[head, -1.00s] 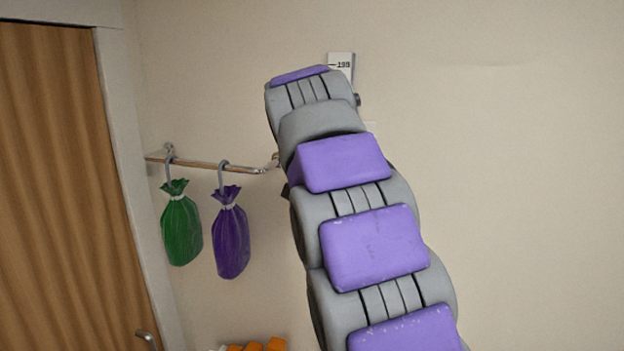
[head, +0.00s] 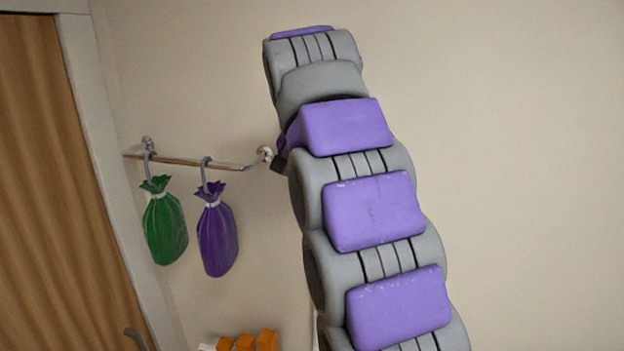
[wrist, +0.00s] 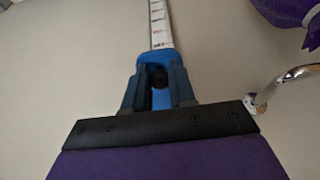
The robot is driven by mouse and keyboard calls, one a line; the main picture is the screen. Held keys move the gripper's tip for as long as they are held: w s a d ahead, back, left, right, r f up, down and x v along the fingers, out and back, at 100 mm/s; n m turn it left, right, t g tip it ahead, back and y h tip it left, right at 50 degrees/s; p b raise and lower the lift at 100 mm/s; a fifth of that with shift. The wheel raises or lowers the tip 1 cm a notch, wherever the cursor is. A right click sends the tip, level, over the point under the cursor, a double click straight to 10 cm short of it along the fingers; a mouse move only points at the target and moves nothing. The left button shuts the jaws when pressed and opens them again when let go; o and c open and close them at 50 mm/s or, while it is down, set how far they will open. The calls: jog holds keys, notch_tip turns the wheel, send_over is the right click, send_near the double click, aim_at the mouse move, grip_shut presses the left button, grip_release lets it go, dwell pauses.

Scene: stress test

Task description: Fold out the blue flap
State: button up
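A blue part (wrist: 173,66) shows in the middle of the wrist view, with a dark round spot in it. I cannot tell whether it is the blue flap or part of my gripper. My gripper (wrist: 158,80) shows as dark fingers on either side of this blue part. Whether they touch it is unclear. A narrow white strip with small marks (wrist: 161,22) runs up from the blue part against the pale wall. In the head view my grey and purple arm reaches up, and its end hides my gripper and whatever is in front of it.
A metal rail (head: 190,162) on the wall left of my arm carries a green bag (head: 165,228) and a purple bag (head: 217,238). The rail end (wrist: 285,82) is close at right in the wrist view. Orange blocks (head: 268,341) are below. A wooden door (head: 45,190) stands at left. The right wall is bare.

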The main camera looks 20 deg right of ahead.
jog(key=o, duration=0.4)
jog(key=shift+w+d+f, duration=0.1)
jog(key=shift+w, duration=0.25)
jog(key=shift+s, duration=0.3)
jog(key=shift+r+p, duration=0.35)
jog(key=shift+r, duration=0.35)
jog(key=shift+p+v, duration=0.35)
jog(key=shift+v, duration=0.6)
jog(key=s+a+b, duration=0.2)
jog(key=s+a, duration=0.5)
jog(key=s, duration=0.2)
jog(key=shift+s+a+f+b, duration=0.2)
jog(key=shift+s+a+b, duration=0.1)
jog(key=shift+s, duration=0.05)
